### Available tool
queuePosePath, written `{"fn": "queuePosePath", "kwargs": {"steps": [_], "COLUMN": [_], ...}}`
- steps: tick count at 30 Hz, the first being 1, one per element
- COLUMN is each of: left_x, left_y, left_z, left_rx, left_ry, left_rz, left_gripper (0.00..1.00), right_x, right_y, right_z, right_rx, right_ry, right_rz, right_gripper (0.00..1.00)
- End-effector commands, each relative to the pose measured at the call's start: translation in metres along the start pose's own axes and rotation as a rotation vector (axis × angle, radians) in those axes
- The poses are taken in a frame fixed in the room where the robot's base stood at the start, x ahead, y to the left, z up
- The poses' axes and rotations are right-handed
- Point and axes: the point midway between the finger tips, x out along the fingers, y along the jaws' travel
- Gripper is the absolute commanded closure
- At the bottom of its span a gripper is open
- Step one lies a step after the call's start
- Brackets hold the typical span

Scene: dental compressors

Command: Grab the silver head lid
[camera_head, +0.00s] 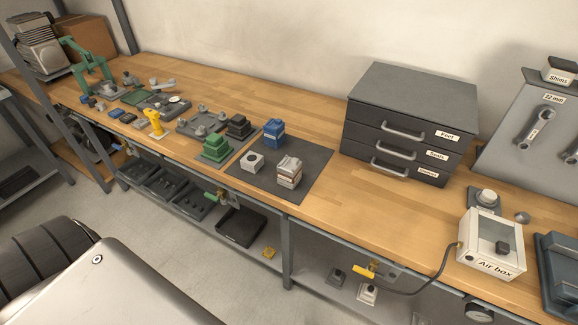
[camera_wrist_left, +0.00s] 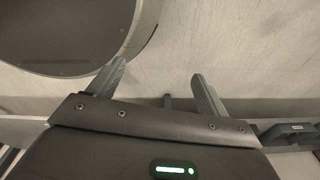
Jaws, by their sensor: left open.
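On the dark mat (camera_head: 309,181) on the workbench stand a silver-grey ribbed block with a brownish band (camera_head: 289,172) and a smaller pale block with a dark round hole (camera_head: 252,163). The ribbed block looks most like the silver head lid, but I cannot tell for sure. A blue block (camera_head: 273,133) stands behind them. My left gripper (camera_wrist_left: 158,82) is open and empty in the left wrist view, with only pale floor and grey structure around it. It is away from the bench-top parts. Neither gripper shows in the head view.
Green (camera_head: 215,148) and black (camera_head: 239,126) blocks stand left of the pale block. A dark drawer cabinet (camera_head: 408,120) stands to the right at the back. A white air box (camera_head: 491,244) sits further right. Bare bench lies between mat and air box.

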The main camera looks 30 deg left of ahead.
Motion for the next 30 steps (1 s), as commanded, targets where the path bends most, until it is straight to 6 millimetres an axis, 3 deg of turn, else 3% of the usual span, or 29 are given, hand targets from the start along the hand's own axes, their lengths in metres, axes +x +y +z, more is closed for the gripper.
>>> {"fn": "queuePosePath", "kwargs": {"steps": [1, 5, 9, 15, 20, 24, 30], "left_x": [-0.01, -0.051, -0.114, -0.21, -0.278, -0.344, -0.416], "left_y": [-0.001, -0.003, -0.007, -0.013, -0.024, -0.048, -0.093], "left_z": [-0.024, -0.082, -0.134, -0.175, -0.203, -0.258, -0.352], "left_rx": [-0.003, -0.011, -0.019, -0.029, -0.046, -0.083, -0.153], "left_ry": [0.022, 0.054, 0.092, 0.141, 0.227, 0.446, 0.858], "left_rz": [-0.001, -0.004, -0.008, -0.017, -0.038, -0.075, -0.12], "left_gripper": [0.22, 0.22, 0.22, 0.22, 0.22, 0.22, 0.22], "right_x": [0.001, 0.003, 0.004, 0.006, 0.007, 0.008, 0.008], "right_y": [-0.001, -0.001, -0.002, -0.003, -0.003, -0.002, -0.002], "right_z": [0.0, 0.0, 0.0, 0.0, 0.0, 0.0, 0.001], "right_rx": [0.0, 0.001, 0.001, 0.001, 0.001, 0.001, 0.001], "right_ry": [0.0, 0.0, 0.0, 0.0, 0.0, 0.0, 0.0], "right_rz": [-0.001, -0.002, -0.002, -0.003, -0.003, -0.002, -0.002], "right_gripper": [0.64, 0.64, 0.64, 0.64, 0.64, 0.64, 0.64]}}
